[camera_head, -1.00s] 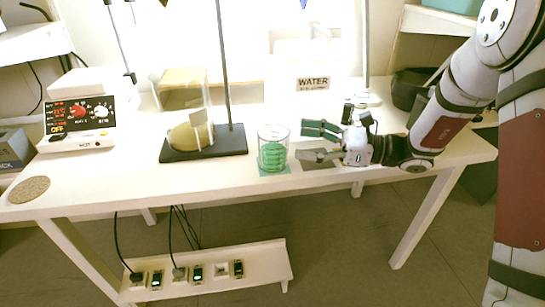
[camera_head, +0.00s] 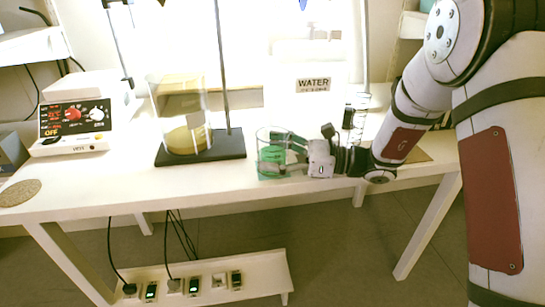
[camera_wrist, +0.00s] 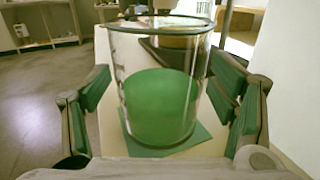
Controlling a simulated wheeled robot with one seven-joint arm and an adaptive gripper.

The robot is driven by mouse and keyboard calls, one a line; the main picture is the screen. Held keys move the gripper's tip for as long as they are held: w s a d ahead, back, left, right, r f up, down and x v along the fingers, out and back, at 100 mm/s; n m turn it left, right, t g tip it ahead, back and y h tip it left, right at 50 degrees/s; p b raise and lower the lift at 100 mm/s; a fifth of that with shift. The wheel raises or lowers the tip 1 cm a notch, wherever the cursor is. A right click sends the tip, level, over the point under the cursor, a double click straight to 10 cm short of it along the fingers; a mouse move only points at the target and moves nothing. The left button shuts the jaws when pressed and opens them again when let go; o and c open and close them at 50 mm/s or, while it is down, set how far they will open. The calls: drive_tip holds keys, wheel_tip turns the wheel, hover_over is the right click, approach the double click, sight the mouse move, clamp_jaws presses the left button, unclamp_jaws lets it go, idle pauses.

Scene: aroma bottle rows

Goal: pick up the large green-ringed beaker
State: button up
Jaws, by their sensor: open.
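The large beaker (camera_head: 268,143) is clear glass with green at its rim and lower part. It stands upright on a green square mat (camera_wrist: 203,138) near the front edge of the white table. My gripper (camera_head: 286,153) is at the beaker's right side in the head view, with its green-padded fingers around it. In the wrist view the beaker (camera_wrist: 160,95) stands between the two open fingers (camera_wrist: 160,108), with a gap visible on the left. Contact on the right finger cannot be told.
A stand on a black base (camera_head: 226,146) with a glass vessel (camera_head: 187,125) is just left of the beaker. A hot plate (camera_head: 75,122) and a cork mat (camera_head: 19,192) are farther left. A WATER container (camera_head: 313,103) stands behind. The front middle of the table (camera_head: 150,190) is clear.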

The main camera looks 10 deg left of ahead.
sight(276, 139)
drive_tip(key=shift+c, duration=0.6)
drive_tip(key=c, duration=1.4)
drive_tip(key=shift+o, duration=0.2)
drive_tip(key=shift+r, duration=0.15)
drive_tip(key=shift+r+p, duration=0.4)
drive_tip(key=shift+r, duration=0.15)
drive_tip(key=r, duration=0.1)
drive_tip(key=p, duration=0.1)
drive_tip(key=r, duration=0.1)
drive_tip(key=shift+s+d+r+p, duration=0.3)
drive_tip(key=shift+s+d, duration=0.05)
drive_tip(key=s+d+r+p, duration=0.1)
drive_tip(key=s+d+p, duration=0.2)
drive_tip(key=s+d, duration=0.75)
drive_tip(key=w+d+r+p, duration=0.4)
drive_tip(key=w+d+p, duration=0.1)
drive_tip(key=p, duration=0.6)
drive_tip(key=shift+w+d+r+p, duration=0.2)
drive_tip(key=shift+w+r+p, duration=0.15)
